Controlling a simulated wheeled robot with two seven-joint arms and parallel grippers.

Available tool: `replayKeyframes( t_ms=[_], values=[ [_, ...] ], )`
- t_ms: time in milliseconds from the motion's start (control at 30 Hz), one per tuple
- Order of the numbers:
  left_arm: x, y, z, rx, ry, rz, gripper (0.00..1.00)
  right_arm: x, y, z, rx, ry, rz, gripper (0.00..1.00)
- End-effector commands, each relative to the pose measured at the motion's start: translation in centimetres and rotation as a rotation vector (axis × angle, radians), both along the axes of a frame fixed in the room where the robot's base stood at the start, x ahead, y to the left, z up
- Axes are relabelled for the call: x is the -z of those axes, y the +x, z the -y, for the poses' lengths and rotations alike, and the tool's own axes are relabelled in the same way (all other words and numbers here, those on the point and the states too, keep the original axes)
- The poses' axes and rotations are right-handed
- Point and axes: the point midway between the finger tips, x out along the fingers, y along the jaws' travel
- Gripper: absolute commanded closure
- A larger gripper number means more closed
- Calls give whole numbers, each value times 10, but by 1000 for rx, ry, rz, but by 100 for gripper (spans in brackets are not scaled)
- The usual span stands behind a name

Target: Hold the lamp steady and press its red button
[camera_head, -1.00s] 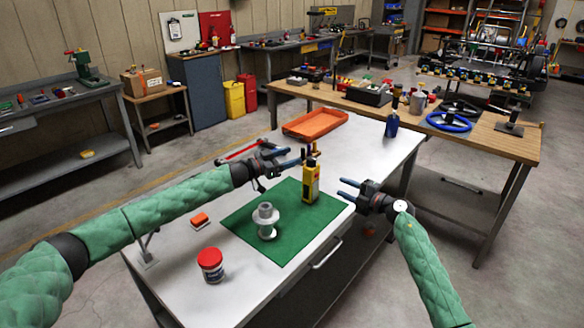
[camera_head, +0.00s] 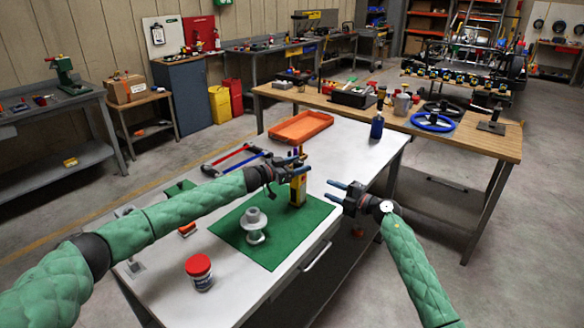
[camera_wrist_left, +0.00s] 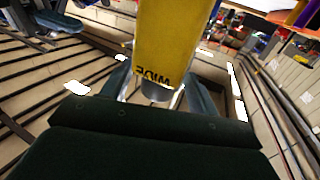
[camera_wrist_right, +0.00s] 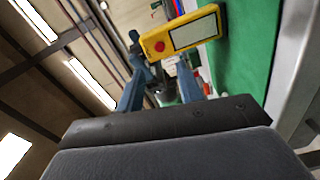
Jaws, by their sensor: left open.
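The yellow lamp (camera_head: 297,191) stands upright on the green mat (camera_head: 270,247), near its far right corner. In the right wrist view the lamp (camera_wrist_right: 205,22) shows a pale panel and its red button (camera_wrist_right: 158,46). My left gripper (camera_head: 297,159) is open at the lamp's upper part. In the left wrist view the lamp's yellow body (camera_wrist_left: 172,35) lies between the fingers; contact cannot be told. My right gripper (camera_head: 341,192) is open and empty, to the right of the lamp, facing the button side and apart from it.
A grey spool-like part (camera_head: 255,224) stands on the mat. An orange tray (camera_head: 301,127) and a blue bottle (camera_head: 377,126) stand farther back. The right table side is clear.

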Motion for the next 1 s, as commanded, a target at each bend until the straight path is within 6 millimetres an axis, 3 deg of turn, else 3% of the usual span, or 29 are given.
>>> replayKeyframes(
  t_ms=[300, 600, 800, 1000],
  values=[
    [0, 1, 1, 0, 0, 0, 42, 0, 0, 0, 0, 0, 0, 64],
    [0, 1, 2, 0, 0, 0, 99, 0, 0, 0, 0, 0, 0, 64],
    [0, 1, 2, 0, 0, 0, 99, 0, 0, 0, 0, 0, 0, 100],
    [0, 1, 2, 0, 0, 0, 99, 0, 0, 0, 0, 0, 0, 100]
  ],
)
